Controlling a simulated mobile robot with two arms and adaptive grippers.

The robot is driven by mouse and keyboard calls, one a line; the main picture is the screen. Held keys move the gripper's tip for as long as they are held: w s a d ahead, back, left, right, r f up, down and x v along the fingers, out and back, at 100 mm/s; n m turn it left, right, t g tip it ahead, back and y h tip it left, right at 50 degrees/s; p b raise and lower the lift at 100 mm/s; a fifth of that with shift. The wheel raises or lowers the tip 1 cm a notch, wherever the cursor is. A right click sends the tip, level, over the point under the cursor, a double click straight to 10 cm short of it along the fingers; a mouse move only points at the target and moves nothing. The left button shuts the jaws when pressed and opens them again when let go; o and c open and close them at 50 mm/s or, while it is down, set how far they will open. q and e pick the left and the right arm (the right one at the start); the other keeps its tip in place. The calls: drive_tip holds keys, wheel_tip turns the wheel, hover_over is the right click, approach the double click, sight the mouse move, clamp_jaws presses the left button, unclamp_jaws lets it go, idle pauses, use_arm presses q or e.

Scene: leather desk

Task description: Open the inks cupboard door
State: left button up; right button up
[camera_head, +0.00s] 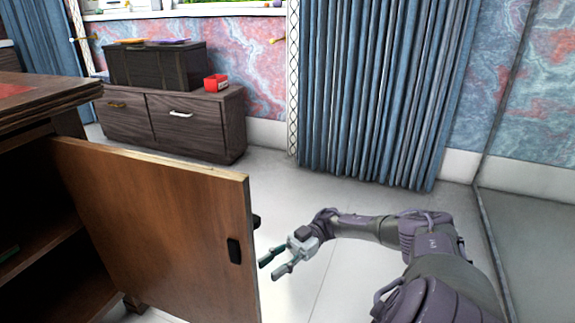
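The wooden cupboard door (160,225) stands swung open from the desk on the left, with shelves showing behind it. A dark handle (234,251) is on its near face, close to the free edge, and another dark knob (256,221) sticks out on the far side. I cannot read any label that marks it as the inks cupboard. My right gripper (272,268) is just right of the door's free edge, apart from it. Its two fingers are spread with nothing between them. My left gripper is not in view.
The desk top (40,92) juts out at the upper left above the open shelves. A low dark cabinet (185,120) with a black box (155,66) and a red container (216,83) stands by the back wall. Blue curtains (380,90) hang behind; the pale floor between is clear.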

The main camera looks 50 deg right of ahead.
drive_tip(key=s+d, duration=0.1)
drive_tip(key=d, duration=0.5)
drive_tip(key=shift+d, duration=0.15)
idle(0.4)
